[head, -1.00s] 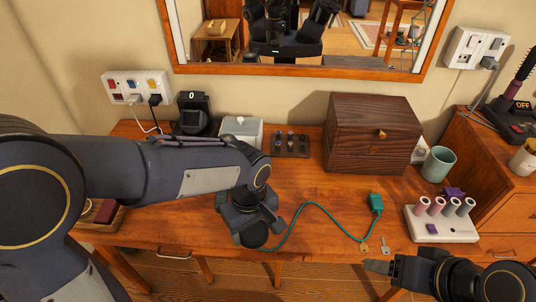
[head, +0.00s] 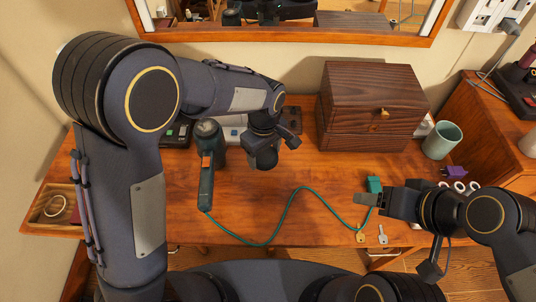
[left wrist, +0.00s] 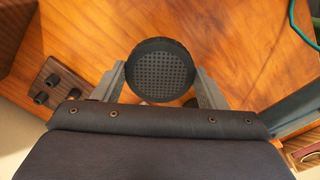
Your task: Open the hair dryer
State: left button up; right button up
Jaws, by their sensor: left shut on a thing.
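The hair dryer (head: 208,162) is dark teal with an orange mark on its handle. It is on the table at left centre in the head view. Its green cord (head: 285,222) runs right to a green plug (head: 374,184). My left gripper (head: 262,156) is right of the dryer, shut on a round, dark perforated cap (left wrist: 162,69), seen between the fingers in the left wrist view. The cap appears apart from the dryer body. My right gripper (head: 366,199) is by the plug and cord; its finger gap is unclear.
A dark wooden box (head: 370,108) and a green cup (head: 442,139) stand at the back right. Two small keys (head: 382,236) lie near the front edge. A tray with a ring (head: 54,207) is at far left. Bare table lies around the cord.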

aim_at(269, 152)
pick_arm(q)
jog(key=w+f, duration=0.1)
jog(key=f, duration=0.1)
jog(key=w+d+f, duration=0.1)
jog(key=w+f, duration=0.1)
jog(key=shift+w+f, duration=0.1)
jog(key=shift+f, duration=1.6)
jog(key=shift+f, duration=0.25)
jog(key=o, duration=1.1)
jog(key=shift+r, duration=0.1)
notch_tip(269, 152, up, 12)
jog(key=shift+r, duration=0.2)
